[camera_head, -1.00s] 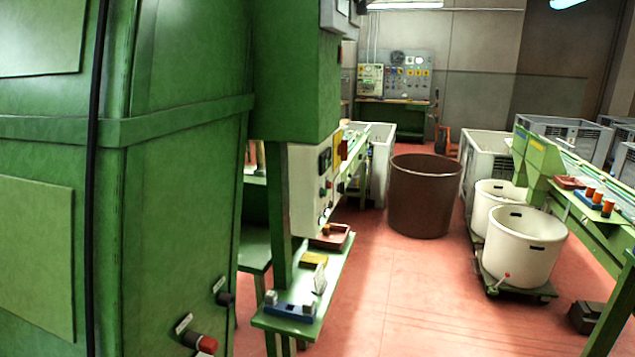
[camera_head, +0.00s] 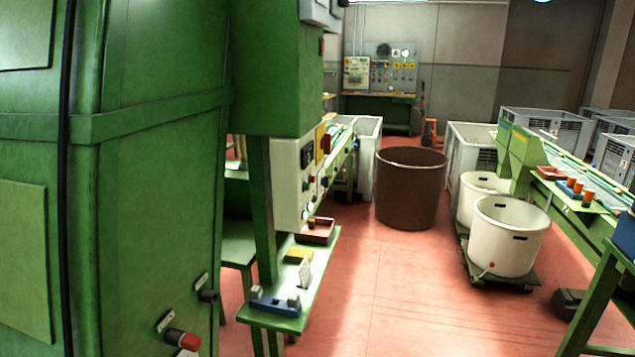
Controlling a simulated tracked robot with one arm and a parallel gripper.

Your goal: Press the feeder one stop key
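A cream control box (camera_head: 290,180) with several small buttons and dark displays is fixed to a green post, left of the middle. It is seen at a steep angle, and I cannot read which key is the feeder one stop key. A red knob on a black stem (camera_head: 183,340) sticks out low on the green machine housing (camera_head: 150,220), with a black knob (camera_head: 208,295) above it; both have small pale labels I cannot read. My gripper is not in view.
The green housing fills the left side. A green shelf (camera_head: 262,322) with small items juts out below the control box. A brown bin (camera_head: 410,190) stands on the red floor, and white tubs (camera_head: 506,238) on a dolly stand at right. The floor (camera_head: 400,290) between is clear.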

